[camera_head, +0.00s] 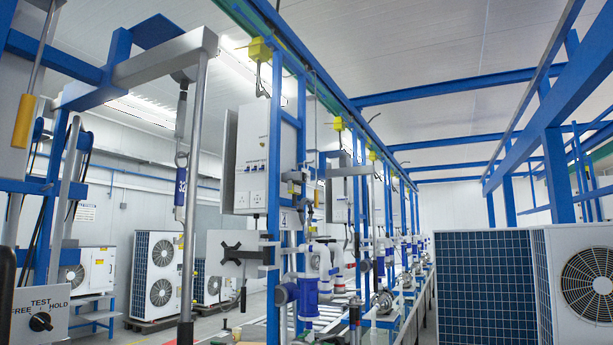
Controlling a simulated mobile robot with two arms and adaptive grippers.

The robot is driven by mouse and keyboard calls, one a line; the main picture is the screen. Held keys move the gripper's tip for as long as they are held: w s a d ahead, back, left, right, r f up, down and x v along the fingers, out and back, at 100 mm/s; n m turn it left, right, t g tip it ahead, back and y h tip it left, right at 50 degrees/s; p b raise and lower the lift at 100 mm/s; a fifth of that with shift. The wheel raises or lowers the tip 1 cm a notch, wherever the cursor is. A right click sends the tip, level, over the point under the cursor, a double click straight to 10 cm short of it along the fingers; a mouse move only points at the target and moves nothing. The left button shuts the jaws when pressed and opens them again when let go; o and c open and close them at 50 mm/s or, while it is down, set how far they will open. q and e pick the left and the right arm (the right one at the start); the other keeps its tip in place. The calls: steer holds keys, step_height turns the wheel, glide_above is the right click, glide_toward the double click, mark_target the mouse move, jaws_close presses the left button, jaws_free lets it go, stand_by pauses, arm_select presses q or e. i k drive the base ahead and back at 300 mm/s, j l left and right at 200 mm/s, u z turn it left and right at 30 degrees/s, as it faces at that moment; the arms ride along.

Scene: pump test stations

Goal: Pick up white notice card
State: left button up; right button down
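I cannot make out a white notice card for certain. A small pale sign with unreadable print (87,212) is on the far left wall. A white square plate (222,243) with a black cross-shaped fitting hangs beside the blue frame in the middle. A light panel lettered TEST, FREE and HOLD (60,318), with a black knob, is at the lower left. Neither of my grippers can be made out in the head view.
Blue frames with pumps and pipes (308,298) run back through the middle. A large fan unit (580,285) blocks the lower right. More fan units (157,275) stand along the left wall. A grey post (190,215) rises at left. Some floor shows at lower left.

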mark_target(306, 171)
steer(key=i+l, duration=0.25)
steer(key=i+l+u, duration=0.1)
steer(key=i+l, duration=0.15)
steer(key=l, duration=0.25)
steer(key=i+l, duration=0.2)
steer(key=l, duration=0.15)
steer(key=i+l+u, duration=0.1)
steer(key=i+l, duration=0.15)
steer(key=l, duration=0.15)
steer(key=i+l, duration=0.2)
steer(key=l, duration=0.2)
steer(key=i+l, duration=0.25)
steer(key=l, duration=0.15)
steer(key=i+l+u, duration=0.1)
steer(key=l, duration=0.3)
steer(key=i, duration=0.1)
